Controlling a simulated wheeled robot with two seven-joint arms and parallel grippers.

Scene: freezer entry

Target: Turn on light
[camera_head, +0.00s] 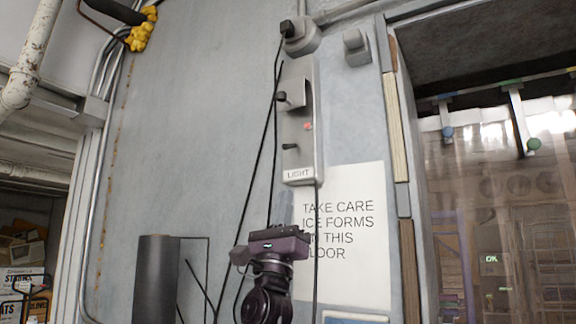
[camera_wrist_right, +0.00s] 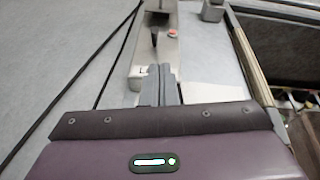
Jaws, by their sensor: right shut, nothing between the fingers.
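A grey metal switch panel (camera_head: 306,155) labelled LIGHT is fixed to the wall in the head view. A small dark toggle switch (camera_head: 290,147) sticks out above the label, and a red indicator (camera_head: 308,126) sits above it to the right. My right gripper (camera_head: 284,208) is below the panel, its fingers shut, empty and pointing up. In the right wrist view, the shut fingers (camera_wrist_right: 160,80) overlap the panel's lower part (camera_wrist_right: 145,72), and the toggle (camera_wrist_right: 154,37) shows just beyond the tips. I cannot tell the exact gap. My left gripper is not in view.
A paper sign (camera_head: 350,270) is on the wall behind and right of my gripper. Black cables (camera_head: 262,150) hang left of the panel. A doorway with a strip curtain (camera_head: 500,220) is at the right. Boxes (camera_head: 22,280) stand at the far left.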

